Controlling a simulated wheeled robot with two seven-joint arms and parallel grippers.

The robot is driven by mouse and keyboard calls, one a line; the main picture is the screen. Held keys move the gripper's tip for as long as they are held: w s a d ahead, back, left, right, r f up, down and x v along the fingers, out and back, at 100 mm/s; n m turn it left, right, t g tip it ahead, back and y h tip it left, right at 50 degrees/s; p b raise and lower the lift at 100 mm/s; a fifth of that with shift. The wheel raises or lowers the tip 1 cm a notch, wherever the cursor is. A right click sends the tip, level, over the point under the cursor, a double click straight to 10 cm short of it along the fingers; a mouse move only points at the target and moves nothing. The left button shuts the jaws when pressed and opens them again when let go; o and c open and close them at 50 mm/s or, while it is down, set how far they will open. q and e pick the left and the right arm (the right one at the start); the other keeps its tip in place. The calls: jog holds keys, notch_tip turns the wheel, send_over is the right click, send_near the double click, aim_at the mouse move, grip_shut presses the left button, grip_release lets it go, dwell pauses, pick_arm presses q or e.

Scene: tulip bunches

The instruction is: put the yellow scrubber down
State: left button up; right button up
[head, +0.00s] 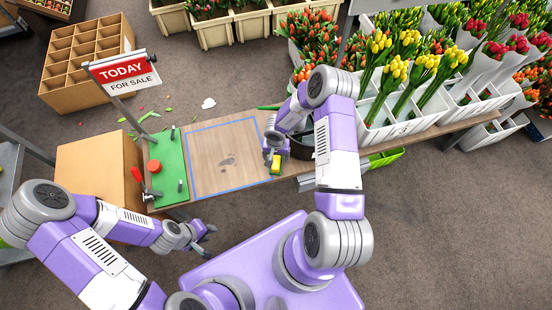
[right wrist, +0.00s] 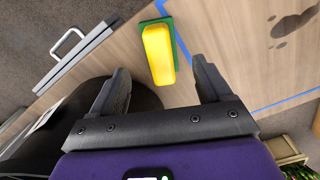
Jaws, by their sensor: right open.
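The yellow scrubber (head: 276,164), yellow with a green side, rests on the wooden table top (head: 215,150), close to the right end of the blue-taped rectangle. In the right wrist view the scrubber (right wrist: 157,52) lies ahead of the fingers, in line with the gap between them. My right gripper (head: 268,153) is just beside the scrubber in the head view; its jaws (right wrist: 160,78) are open with nothing between them. My left gripper (head: 207,238) is open and empty, low in the picture, off the table's near side.
Dark smudges (head: 227,163) mark the wood inside the blue tape. A green board (head: 168,167) with a red knob is at the table's left. A dark round container (head: 302,148) stands right of my right gripper. White tulip crates (head: 400,125) fill the right end.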

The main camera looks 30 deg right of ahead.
aim_at(276, 162)
notch_tip(276, 162, up, 5)
jog(key=shift+f+p, duration=0.2)
jog(key=shift+p, duration=0.55)
jog(key=s+a+r+n+y, duration=0.2)
jog(key=s+a+n+y, duration=0.2)
jog(key=s+a, duration=1.1)
jog(key=shift+s+a+r+n, duration=0.3)
jog(key=shift+a+r, duration=0.1)
jog(key=shift+a, duration=0.05)
jog(key=shift+t, duration=0.3)
